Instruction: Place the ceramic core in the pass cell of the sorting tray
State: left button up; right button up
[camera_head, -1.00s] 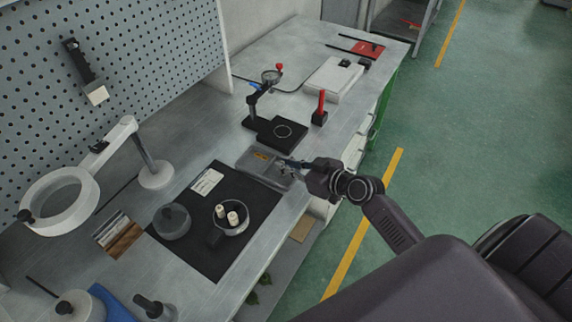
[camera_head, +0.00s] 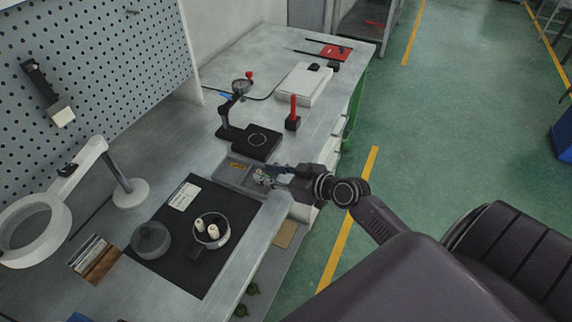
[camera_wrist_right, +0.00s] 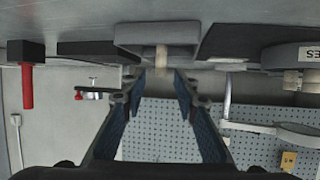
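The grey sorting tray (camera_head: 236,174) lies on the bench beyond the black mat; an orange-brown patch shows in its left part. My right gripper (camera_head: 266,178) is at the tray's right end. In the right wrist view, which is upside down, the tray (camera_wrist_right: 150,33) is at the top. A cream ceramic core (camera_wrist_right: 161,58) stands at the tray, in line with the space between my fingertips (camera_wrist_right: 161,78). The fingers are apart, with clear gaps beside the core. The tray wall hides the core's base, and I cannot tell its cell. My left gripper is not in view.
A dish (camera_head: 211,242) with two cream cores stands on the black mat (camera_head: 190,270), beside a round grey container (camera_head: 151,240). A dial gauge stand (camera_head: 250,140) and a red-handled tool (camera_head: 293,114) stand beyond the tray. A ring lamp (camera_head: 35,230) is at left.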

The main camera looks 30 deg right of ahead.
jog(key=b+v, duration=0.1)
jog(key=v, duration=0.9)
jog(key=shift+b, duration=0.35)
